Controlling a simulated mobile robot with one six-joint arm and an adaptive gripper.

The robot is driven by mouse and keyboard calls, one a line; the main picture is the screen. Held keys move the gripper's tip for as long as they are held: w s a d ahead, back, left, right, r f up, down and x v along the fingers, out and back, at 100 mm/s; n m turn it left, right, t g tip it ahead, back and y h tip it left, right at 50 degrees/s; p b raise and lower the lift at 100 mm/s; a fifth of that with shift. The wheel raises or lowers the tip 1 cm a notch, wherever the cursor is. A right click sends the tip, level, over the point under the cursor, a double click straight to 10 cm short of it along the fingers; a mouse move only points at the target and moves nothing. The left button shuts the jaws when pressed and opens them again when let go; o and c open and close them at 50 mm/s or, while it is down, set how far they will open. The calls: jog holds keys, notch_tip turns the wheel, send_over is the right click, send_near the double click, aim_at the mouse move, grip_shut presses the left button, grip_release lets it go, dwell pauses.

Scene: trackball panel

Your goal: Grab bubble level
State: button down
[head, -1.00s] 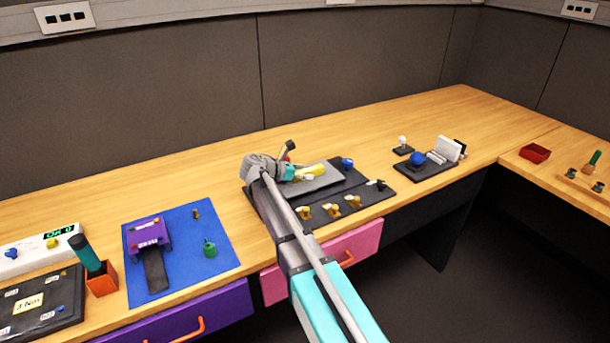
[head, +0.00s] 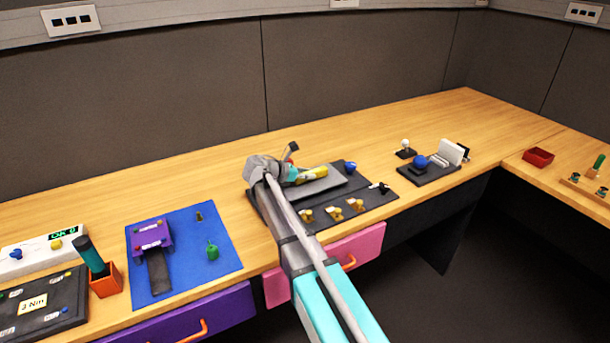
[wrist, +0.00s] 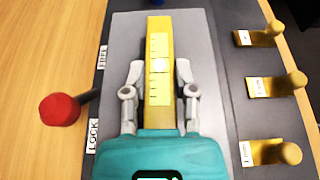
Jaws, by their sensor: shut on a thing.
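The bubble level is a yellow bar with ruler-like marks and a pale vial window. In the wrist view the bubble level (wrist: 159,45) lies lengthwise over a grey plate (wrist: 118,45). My gripper (wrist: 160,72) has one finger on each long side of it and is shut on it. In the head view the bubble level (head: 313,172) shows as a small yellow bar above the grey plate, at my gripper (head: 300,175). Whether it still touches the plate cannot be told.
A red-knobbed lever (wrist: 60,109) stands left of the plate, by labels reading LOCK and FREE. Several yellow knobs (wrist: 272,85) line the dark panel's right side. A blue trackball (head: 420,161) sits farther right. Bare wood lies behind the panel.

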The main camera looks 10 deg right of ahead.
jog(key=shift+r+p, duration=0.55)
jog(key=shift+r, duration=0.2)
jog(key=s+d+r+p, duration=0.3)
jog(key=s+r+p, duration=0.8)
jog(key=s, duration=0.2)
jog(key=shift+s+d, duration=0.2)
jog(key=shift+s, duration=0.1)
